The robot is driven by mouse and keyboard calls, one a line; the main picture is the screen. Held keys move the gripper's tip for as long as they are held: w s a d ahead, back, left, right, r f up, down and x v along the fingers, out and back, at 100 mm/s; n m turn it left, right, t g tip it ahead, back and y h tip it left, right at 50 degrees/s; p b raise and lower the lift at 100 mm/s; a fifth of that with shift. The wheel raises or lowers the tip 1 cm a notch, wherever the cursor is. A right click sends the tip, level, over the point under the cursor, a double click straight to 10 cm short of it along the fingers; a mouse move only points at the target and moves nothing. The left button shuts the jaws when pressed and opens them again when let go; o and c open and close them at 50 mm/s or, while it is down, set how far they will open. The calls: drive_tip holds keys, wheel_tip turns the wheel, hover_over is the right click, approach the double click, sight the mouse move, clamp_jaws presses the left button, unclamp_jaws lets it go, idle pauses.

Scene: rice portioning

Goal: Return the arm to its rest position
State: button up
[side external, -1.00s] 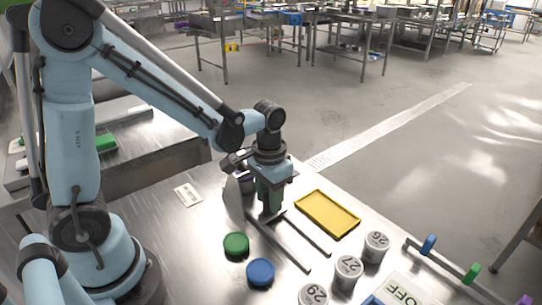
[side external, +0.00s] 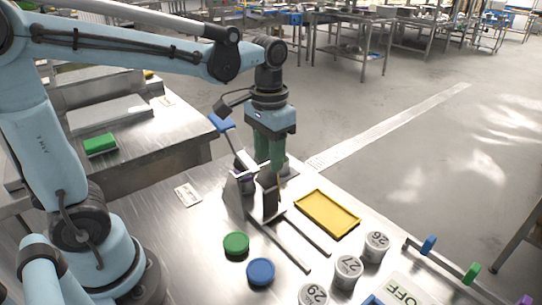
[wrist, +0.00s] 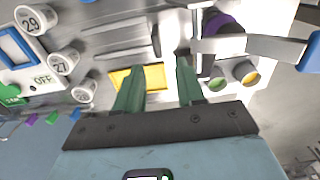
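My gripper (side external: 270,172) hangs pointing down above the steel table, near the upright plate of the two-railed metal stand (side external: 290,248). In the wrist view, its two green fingers (wrist: 158,65) are apart with nothing held between them. The handle also shows at the right of the wrist view (wrist: 312,54). Whether the fingers touch the stand cannot be told.
A yellow tray (side external: 357,227) lies right of the stand. Numbered grey canisters (side external: 348,268) stand front right, near an OFF panel (side external: 404,291).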

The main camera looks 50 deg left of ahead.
drive_tip(key=shift+r, duration=0.35)
drive_tip(key=shift+s, duration=0.1)
drive_tip(key=shift+s+a+f+t, duration=0.15)
drive_tip(key=shift+s+f+t, duration=0.15)
drive_tip(key=shift+s+t, duration=0.7)
drive_tip(key=shift+s+a+f+t, duration=0.2)
drive_tip(key=shift+s+f+t, duration=0.25)
drive_tip(key=shift+t, duration=0.95)
drive_tip(key=shift+s+a+f+t, duration=0.2)
drive_tip(key=shift+s+t, duration=0.6)
drive_tip(key=shift+t, duration=0.4)
